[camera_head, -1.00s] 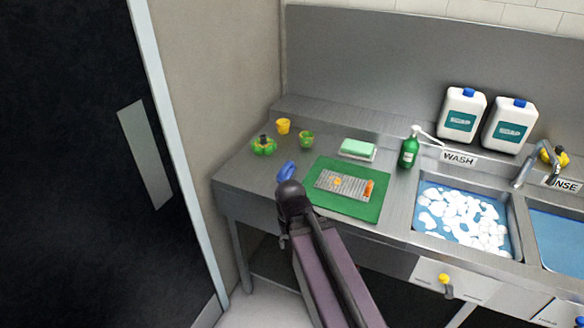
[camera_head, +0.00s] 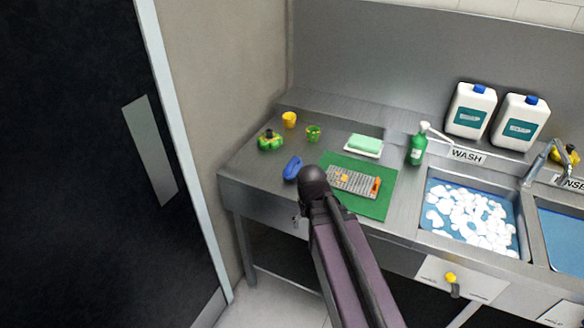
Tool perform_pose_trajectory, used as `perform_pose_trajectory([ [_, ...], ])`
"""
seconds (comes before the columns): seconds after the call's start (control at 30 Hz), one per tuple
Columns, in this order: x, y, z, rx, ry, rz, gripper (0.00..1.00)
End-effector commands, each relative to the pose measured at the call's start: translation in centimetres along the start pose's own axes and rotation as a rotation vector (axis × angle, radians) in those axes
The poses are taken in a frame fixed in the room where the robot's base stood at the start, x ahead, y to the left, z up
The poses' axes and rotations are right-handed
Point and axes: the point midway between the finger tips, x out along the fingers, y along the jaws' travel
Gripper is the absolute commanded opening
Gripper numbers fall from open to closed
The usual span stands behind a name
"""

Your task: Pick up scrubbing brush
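A small blue object (camera_head: 292,168), possibly the scrubbing brush, lies on the steel counter left of the green mat (camera_head: 376,207). It is too small to make out bristles. My arm reaches up from the bottom, and its dark rounded joint is just right of the blue object in the picture, overlapping the mat's left edge. My gripper's fingers do not show; they seem hidden behind the arm. A grey grater-like piece (camera_head: 350,181) with orange parts lies on the mat.
A green sponge (camera_head: 365,143) on a tray, a green pump bottle (camera_head: 417,148), a yellow cup (camera_head: 289,119), a green cup (camera_head: 313,133) and a green-and-black item (camera_head: 270,140) stand behind. The wash sink (camera_head: 425,200) is at right. The counter's left front is clear.

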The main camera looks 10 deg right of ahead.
Motion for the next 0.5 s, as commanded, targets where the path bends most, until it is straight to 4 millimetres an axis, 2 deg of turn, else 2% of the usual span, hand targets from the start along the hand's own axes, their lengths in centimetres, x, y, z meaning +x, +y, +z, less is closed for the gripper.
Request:
perform_pose_trajectory([
  [0.03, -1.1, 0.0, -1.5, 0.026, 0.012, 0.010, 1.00],
  [0.17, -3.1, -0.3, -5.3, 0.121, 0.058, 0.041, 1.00],
  [0.5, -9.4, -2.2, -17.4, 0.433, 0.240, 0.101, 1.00],
])
